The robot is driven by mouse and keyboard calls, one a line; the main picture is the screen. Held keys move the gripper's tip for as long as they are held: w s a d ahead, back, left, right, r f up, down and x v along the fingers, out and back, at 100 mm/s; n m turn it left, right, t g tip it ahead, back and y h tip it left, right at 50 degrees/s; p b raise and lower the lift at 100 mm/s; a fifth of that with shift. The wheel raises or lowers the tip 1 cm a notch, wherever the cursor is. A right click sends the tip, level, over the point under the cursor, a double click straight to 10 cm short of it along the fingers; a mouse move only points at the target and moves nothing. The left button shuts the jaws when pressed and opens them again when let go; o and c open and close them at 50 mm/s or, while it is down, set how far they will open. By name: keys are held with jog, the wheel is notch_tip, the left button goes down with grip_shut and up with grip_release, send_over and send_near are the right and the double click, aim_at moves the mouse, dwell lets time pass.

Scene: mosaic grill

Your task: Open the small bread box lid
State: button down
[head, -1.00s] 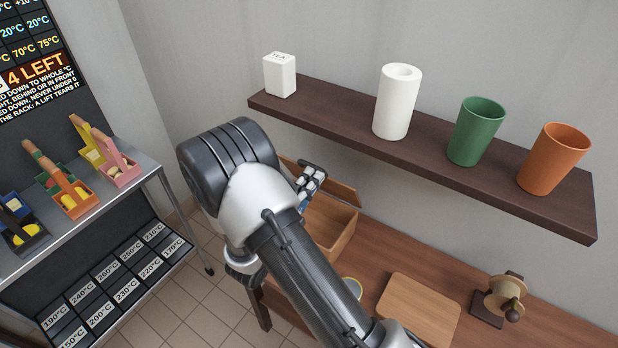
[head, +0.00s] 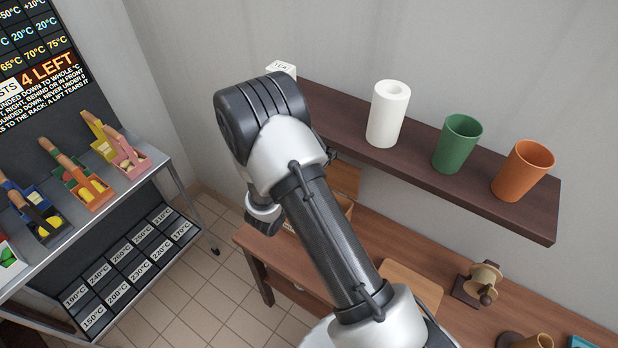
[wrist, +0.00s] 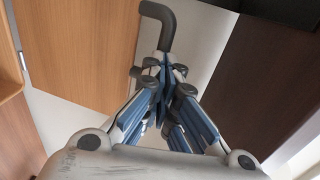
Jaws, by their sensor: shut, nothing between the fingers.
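The small wooden bread box (head: 347,205) sits on the brown counter, mostly hidden behind my arm. Its lid (head: 346,178) appears raised at the wall side of the box. In the wrist view a broad wooden panel that looks like the lid (wrist: 92,50) stands to the left of my gripper (wrist: 165,62). My gripper's fingers are together and empty, and a gap shows between them and the panel. A dark grey bent bar (wrist: 165,22) shows just beyond the fingertips; I cannot tell what it belongs to. In the head view my arm hides most of the gripper.
A dark wall shelf (head: 410,160) runs close above the box, with a white cylinder (head: 388,115), a green cup (head: 458,145) and an orange cup (head: 523,170) on it. A cutting board (head: 413,285) and a grinder (head: 478,284) are on the counter. A rack (head: 150,185) stands left.

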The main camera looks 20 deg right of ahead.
jog(key=f+p+v, duration=0.1)
jog(key=p+v, duration=0.1)
jog(key=v, duration=1.2)
jog(key=s+d+r+m+g+y+b, duration=0.25)
jog(key=s+d+r+m+g, duration=0.2)
jog(key=s+m, duration=0.55)
jog(key=s+d+r+m+g+y+b, duration=0.25)
jog(key=s+r+m+g, duration=0.3)
jog(key=m, duration=0.85)
jog(key=s+a+r+m+t+y+b, duration=0.2)
jog(key=s+a+m+y, duration=0.6)
jog(key=m, duration=1)
jog(key=a+t+y+b, duration=0.1)
jog(key=a+t+b, duration=0.1)
jog(key=t, duration=0.1)
jog(key=shift+r+m, duration=0.2)
jog(key=shift+m, duration=0.2)
